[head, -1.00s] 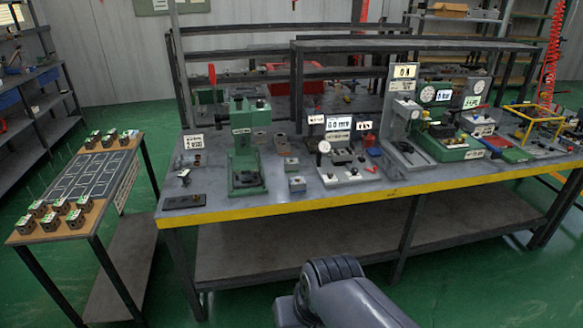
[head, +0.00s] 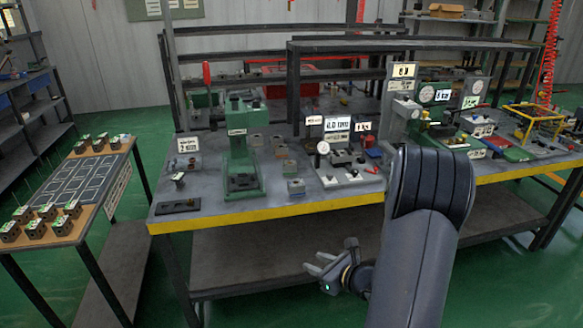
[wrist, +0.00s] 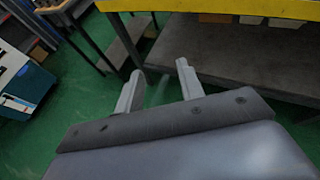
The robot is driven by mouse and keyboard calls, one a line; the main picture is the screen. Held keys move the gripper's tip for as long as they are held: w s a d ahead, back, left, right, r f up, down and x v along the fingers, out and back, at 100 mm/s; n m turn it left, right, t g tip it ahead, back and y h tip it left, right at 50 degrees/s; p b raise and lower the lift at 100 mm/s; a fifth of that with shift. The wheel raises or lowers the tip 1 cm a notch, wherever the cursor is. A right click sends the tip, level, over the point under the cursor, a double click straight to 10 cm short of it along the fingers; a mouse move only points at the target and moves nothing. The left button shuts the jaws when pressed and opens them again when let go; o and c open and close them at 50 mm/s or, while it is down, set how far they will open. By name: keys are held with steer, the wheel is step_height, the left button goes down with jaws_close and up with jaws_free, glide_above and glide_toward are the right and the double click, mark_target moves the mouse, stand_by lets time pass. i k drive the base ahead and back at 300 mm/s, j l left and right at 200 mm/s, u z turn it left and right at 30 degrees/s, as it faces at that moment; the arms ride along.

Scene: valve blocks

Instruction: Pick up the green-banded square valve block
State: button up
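My gripper (head: 315,263) hangs low in front of the yellow-edged workbench, below its top. Its two fingers are apart and empty in the wrist view (wrist: 160,70). Small square blocks stand on the bench between the green press and the meter fixture: a nearer block (head: 296,188) and one behind it (head: 290,168).
The workbench (head: 270,213) has a yellow front edge and a lower shelf. On it stand a green press (head: 240,160), a meter fixture (head: 345,165), a dark flat plate (head: 178,206) and more devices at right. The side table (head: 112,207) stands left, with green floor between.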

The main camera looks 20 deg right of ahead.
mark_target(288, 169)
steer(key=i+j+z, duration=0.35)
steer(key=i, duration=0.35)
steer(key=i+j+z, duration=0.35)
steer(key=i+j, duration=0.15)
steer(key=i+j+z, duration=0.3)
steer(key=i+j, duration=0.35)
